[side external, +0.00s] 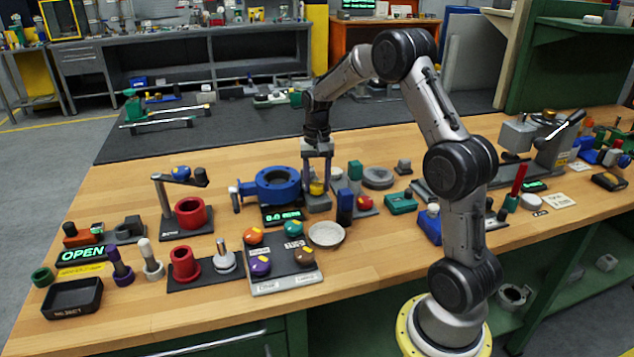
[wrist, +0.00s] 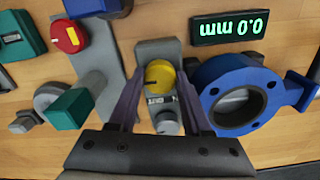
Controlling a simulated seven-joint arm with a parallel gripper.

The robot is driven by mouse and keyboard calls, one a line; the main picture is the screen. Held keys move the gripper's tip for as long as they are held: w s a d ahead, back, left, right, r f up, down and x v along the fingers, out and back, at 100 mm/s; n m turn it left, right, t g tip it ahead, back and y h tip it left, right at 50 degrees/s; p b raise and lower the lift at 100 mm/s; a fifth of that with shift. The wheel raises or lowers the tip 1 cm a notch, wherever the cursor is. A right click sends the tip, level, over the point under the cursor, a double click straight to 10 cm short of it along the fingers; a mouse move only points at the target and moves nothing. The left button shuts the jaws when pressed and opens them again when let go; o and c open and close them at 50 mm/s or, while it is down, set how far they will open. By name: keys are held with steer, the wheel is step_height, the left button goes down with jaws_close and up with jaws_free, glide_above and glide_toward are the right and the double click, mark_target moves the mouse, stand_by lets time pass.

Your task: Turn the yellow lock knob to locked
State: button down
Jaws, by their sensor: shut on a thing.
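The yellow lock knob (wrist: 159,73) sits on a narrow grey block (wrist: 157,48) and carries a dark pointer mark toward the left in the wrist view. Small lettering beside it is too blurred to read. My gripper (wrist: 160,80) is shut on the knob, one finger on each side. In the side external view, my gripper (side external: 317,180) points straight down over the yellow knob (side external: 316,188), which is partly hidden between the fingers. A grey round knob (wrist: 167,122) is on the same block, close to the gripper body.
A blue valve ring (wrist: 238,95) stands close on the right in the wrist view, under a display (wrist: 228,27) reading 0.0 mm. A teal block (wrist: 70,108) and a red knob (wrist: 68,36) are on the left. Several fixtures crowd the wooden bench (side external: 130,200).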

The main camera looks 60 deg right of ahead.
mark_target(317, 184)
steer(key=shift+r, duration=0.1)
stand_by(0.3)
steer(key=shift+c, duration=1.7)
jaws_free()
step_height(317, 184, up, 14)
